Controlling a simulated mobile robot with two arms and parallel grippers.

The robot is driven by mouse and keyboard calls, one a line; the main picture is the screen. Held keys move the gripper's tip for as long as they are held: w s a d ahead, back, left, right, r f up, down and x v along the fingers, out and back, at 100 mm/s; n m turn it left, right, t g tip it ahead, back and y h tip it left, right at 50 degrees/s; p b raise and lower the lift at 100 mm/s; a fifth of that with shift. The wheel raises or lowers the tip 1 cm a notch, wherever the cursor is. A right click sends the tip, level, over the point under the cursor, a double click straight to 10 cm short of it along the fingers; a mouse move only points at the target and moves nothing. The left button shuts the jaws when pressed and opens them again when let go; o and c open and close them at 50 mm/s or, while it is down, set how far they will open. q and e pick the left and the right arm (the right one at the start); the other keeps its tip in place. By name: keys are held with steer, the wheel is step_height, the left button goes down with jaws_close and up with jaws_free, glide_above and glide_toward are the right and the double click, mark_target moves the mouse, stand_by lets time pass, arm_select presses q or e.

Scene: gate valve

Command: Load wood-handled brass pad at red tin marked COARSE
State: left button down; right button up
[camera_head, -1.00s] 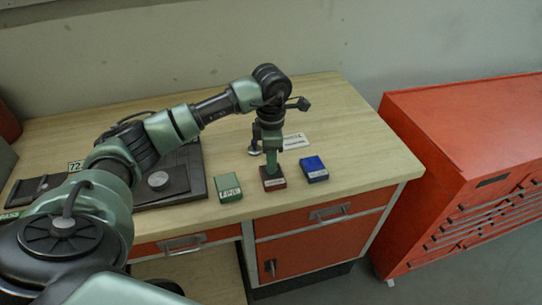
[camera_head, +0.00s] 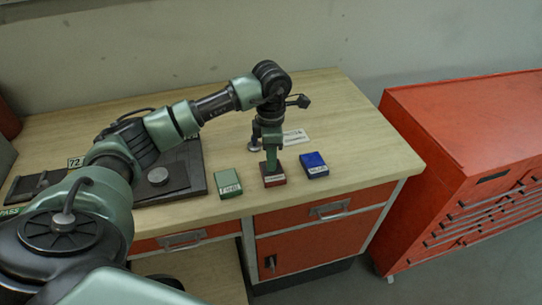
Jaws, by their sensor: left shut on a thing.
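The red tin (camera_head: 275,181) stands near the bench's front edge, between a green tin (camera_head: 228,184) and a blue tin (camera_head: 314,165). Its label is too small to read. My left gripper (camera_head: 270,166) points down right over the red tin and is shut on the wood-handled brass pad, which the fingers and tin hide almost wholly. I cannot tell whether the pad touches the tin's inside. My right gripper is not in view.
A white card (camera_head: 295,137) and a small round-based piece (camera_head: 254,147) are behind the tins. A dark plate (camera_head: 185,184) with a round metal disc (camera_head: 158,176) is at left. A red tool cabinet (camera_head: 450,140) stands right. The bench's back right is clear.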

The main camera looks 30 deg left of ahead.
arm_select(q)
steer(key=shift+f, duration=0.35)
stand_by(0.3)
steer(key=shift+f+b, duration=0.1)
steer(key=shift+b, duration=0.3)
stand_by(0.9)
steer(key=shift+r+p, duration=2.05)
steer(key=shift+r, duration=1.55)
